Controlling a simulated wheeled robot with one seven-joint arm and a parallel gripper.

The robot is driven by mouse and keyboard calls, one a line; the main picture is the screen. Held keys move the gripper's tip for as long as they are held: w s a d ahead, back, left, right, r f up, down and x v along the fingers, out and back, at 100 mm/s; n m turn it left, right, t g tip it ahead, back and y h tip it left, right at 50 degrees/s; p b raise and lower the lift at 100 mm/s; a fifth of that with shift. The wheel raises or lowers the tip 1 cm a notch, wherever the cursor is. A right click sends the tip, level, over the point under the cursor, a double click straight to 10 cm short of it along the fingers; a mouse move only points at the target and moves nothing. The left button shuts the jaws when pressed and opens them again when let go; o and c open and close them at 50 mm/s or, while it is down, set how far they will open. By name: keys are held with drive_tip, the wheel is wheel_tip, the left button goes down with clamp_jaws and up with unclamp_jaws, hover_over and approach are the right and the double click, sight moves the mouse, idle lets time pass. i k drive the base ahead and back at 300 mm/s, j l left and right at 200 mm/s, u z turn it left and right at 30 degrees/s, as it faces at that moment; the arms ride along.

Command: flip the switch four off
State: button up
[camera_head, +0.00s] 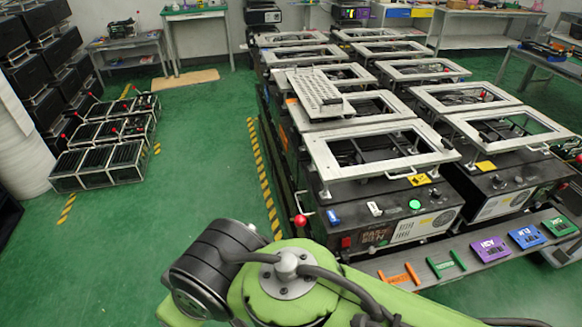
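I cannot tell which control is switch four; no such label is readable. The nearest frame-topped fixture (378,150) has a lever with a red ball (300,220) at its front left corner. Its front panel carries a lit green button (415,204) and a small red switch (346,242). Several black slatted units on the floor at left also carry small red-ball levers, one of them a red ball (114,131). My gripper is out of view. Only my green arm links show at the bottom centre, in front of the nearest fixture's left side.
A low shelf (545,238) with coloured tags runs along the fixtures' front. Black slatted units (98,166) sit at left. Green floor (205,130) between them is clear, with yellow-black floor stripes. A grey perforated plate (318,92) lies on one fixture. Workbenches line the back.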

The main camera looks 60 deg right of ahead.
sight(346, 242)
drive_tip(key=z, duration=2.85)
